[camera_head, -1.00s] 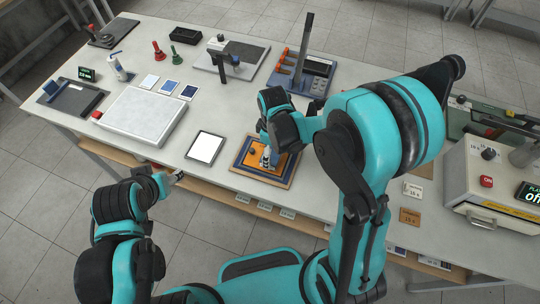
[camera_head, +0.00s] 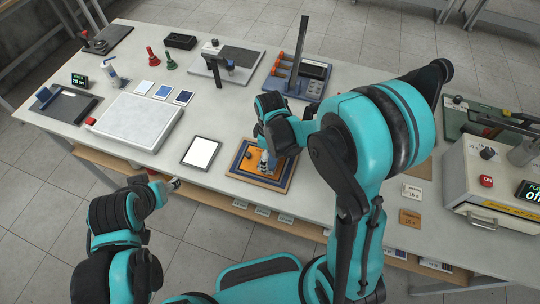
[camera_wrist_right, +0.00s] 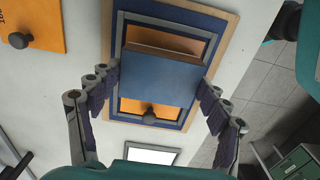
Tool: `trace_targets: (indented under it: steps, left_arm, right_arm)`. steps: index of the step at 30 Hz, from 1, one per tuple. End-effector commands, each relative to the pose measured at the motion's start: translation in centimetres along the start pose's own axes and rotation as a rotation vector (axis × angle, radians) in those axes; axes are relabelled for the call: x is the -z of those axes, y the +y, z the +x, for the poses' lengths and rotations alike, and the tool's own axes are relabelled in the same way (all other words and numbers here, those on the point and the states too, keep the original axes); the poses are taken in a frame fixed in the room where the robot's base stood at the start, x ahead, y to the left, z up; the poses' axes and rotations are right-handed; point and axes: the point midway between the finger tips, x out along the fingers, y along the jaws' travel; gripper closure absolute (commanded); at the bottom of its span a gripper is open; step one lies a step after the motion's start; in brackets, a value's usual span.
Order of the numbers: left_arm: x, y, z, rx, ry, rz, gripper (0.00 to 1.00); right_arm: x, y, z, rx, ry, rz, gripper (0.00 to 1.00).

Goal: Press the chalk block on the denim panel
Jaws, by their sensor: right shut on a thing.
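My right gripper (camera_head: 267,160) is over the blue framed board (camera_head: 236,173) with an orange inside, near the table's front edge. In the right wrist view its fingers (camera_wrist_right: 159,88) are shut on a blue-faced block (camera_wrist_right: 160,82) with a brown far edge. The block hides the middle of the board (camera_wrist_right: 117,45); its height above the board, or contact with it, I cannot tell. A dark knob (camera_wrist_right: 149,116) stands on the orange part. I cannot make out which block is chalk or which panel is denim. My left gripper (camera_head: 174,184) is apart at the front edge, its fingers too small to judge.
A framed white panel (camera_head: 201,152) lies left of the board. Farther left are a white slab (camera_head: 137,120) and white, blue and dark blue cards (camera_head: 163,91). A press-like box (camera_head: 480,180) with a red button stands at the right. A tool rack (camera_head: 297,77) stands behind.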

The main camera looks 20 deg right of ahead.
Motion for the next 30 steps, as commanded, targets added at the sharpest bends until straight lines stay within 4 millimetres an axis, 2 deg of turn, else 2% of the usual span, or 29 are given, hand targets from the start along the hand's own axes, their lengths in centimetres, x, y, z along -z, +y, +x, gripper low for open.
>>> trace_targets:
  steps: [30]
  left_arm:
    - [-0.7, 0.0, 0.9, 0.0, 0.0, 0.0, 0.44]
  right_arm:
    - [0.0, 0.0, 1.1, 0.0, 0.0, 0.0, 0.55]
